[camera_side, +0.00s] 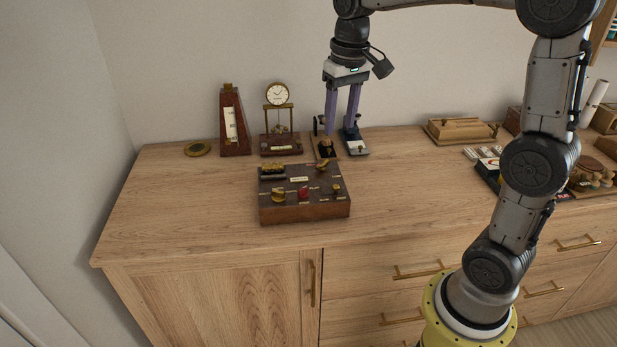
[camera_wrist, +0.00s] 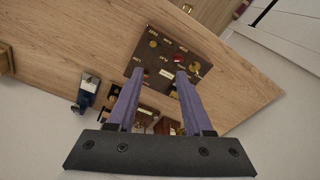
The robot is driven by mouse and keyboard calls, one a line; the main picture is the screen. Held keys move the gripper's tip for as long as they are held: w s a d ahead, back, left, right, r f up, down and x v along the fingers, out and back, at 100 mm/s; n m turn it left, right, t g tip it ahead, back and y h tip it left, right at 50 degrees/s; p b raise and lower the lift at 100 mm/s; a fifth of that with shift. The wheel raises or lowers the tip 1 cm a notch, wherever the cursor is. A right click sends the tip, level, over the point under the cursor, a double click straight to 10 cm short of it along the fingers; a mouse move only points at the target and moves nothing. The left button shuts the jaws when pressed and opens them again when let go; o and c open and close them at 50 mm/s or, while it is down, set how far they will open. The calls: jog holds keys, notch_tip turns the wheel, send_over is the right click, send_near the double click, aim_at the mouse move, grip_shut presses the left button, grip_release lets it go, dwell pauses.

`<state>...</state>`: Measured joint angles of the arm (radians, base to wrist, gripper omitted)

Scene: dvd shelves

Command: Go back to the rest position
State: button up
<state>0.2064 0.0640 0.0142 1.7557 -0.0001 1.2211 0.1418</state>
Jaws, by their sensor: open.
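My gripper (camera_side: 340,128) hangs pointing down over the back part of the wooden cabinet top, in the side view. Its two purple fingers are apart with nothing seen held between them. In the wrist view the fingers of my gripper (camera_wrist: 160,75) are also spread, with the dark control box (camera_wrist: 165,50) beyond their tips. In the side view this control box (camera_side: 304,207) sits on the cabinet in front of the gripper, with several brass knobs and a red one. Small devices stand behind or below the fingertips; their exact distance from the fingers is unclear.
A metronome (camera_side: 234,125), a small clock (camera_side: 278,95) and a brass disc (camera_side: 198,149) stand at the back left of the cabinet top (camera_side: 165,205). A wooden box (camera_side: 460,131) and several other items are at the right. The front left of the top is clear.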

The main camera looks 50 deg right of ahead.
jog(key=s+a+r+n+t, duration=0.1)
jog(key=s+a+t, duration=0.15)
jog(key=s, duration=0.55)
jog(key=s+a+r+n+t, duration=0.15)
jog(key=s+a, duration=0.25)
jog(key=s, duration=0.4)
jog(key=s+f+n, duration=0.1)
jog(key=s+f, duration=0.2)
jog(key=f, duration=0.2)
jog(key=shift+a+t, duration=0.3)
jog(key=shift+a, duration=0.15)
jog(key=shift+f+n, duration=0.1)
jog(key=shift+n, duration=0.15)
